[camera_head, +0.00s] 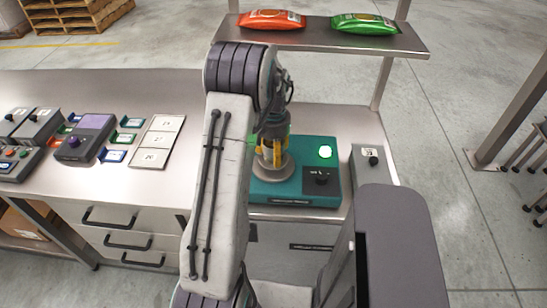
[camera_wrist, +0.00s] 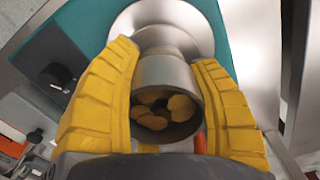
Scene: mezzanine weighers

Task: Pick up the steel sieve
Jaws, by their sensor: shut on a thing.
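The steel sieve (camera_wrist: 166,74) is a small grey metal cup in the wrist view, with several yellow-brown pieces inside. It is between the two yellow fingers of my gripper (camera_wrist: 165,105), which is shut on it. Beyond it is a round metal plate (camera_wrist: 195,22) on a teal device (camera_wrist: 232,50). I cannot tell whether the sieve still touches the plate. In the head view my gripper (camera_head: 271,155) points down over the plate of the teal device (camera_head: 300,187); the fingers and arm mostly hide the sieve there.
A raised shelf (camera_head: 345,40) behind holds a red packet (camera_head: 271,19) and a green packet (camera_head: 363,23). Small devices and cards lie left.

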